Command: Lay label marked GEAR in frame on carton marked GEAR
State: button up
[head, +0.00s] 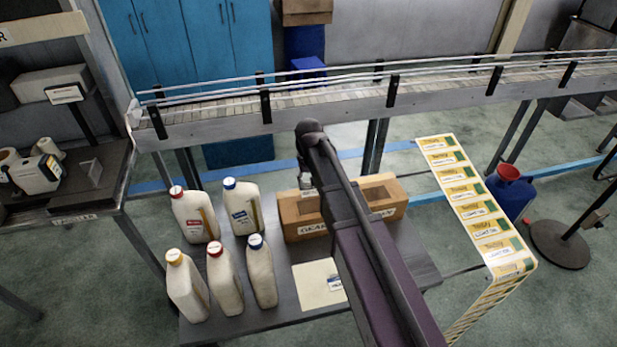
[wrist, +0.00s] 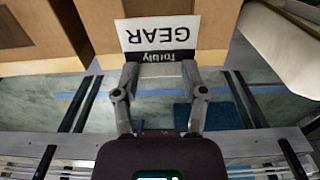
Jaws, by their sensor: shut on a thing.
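In the wrist view, a white label marked GEAR (wrist: 160,36) with a black band is at the fingertips of my gripper (wrist: 159,72), which is shut on it. Brown carton surfaces (wrist: 95,30) lie behind and beside the label; I cannot tell whether the label touches them. In the head view, the brown carton marked GEAR (head: 291,228) stands on the dark table, with another open carton part (head: 385,207) to its right. My gripper (head: 307,184) is over the carton, partly hidden by my arm. The frame on the carton cannot be made out.
Several white bottles (head: 243,207) with coloured caps stand left of the carton. A pale sheet (head: 312,287) with a small label lies in front. A strip of yellow and green labels (head: 466,195) is at the right. A conveyor (head: 340,97) runs behind.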

aim_at(309, 201)
jog(key=shift+f, duration=0.2)
jog(key=shift+f+b, duration=3.15)
jog(key=shift+b, duration=0.15)
jog(key=o, duration=0.7)
jog(key=shift+o, duration=0.5)
jog(key=shift+r, duration=0.15)
jog(key=shift+r+p, duration=3.8)
jog(key=shift+p, duration=0.1)
